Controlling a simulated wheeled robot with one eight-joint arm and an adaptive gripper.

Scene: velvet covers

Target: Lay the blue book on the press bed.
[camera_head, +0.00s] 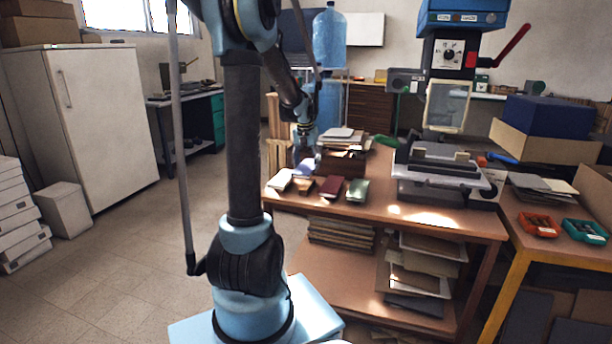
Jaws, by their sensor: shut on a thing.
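The blue book (304,169) shows as a small violet-blue patch at the left end of the wooden table, behind the row of other books. My gripper (303,158) is over that spot and shut on the blue book, small and dark in this view. I cannot tell whether the book touches the table or is raised. The press (448,55) stands on the table to the right, and its flat grey press bed (425,187) is well apart from my gripper.
Cream (280,180), brown (303,185), dark red (330,188) and green (357,192) books lie along the table's front left. A dark box (342,164) with books stands behind them. A red press lever (512,46) sticks out at right. The front table top (440,220) is clear.

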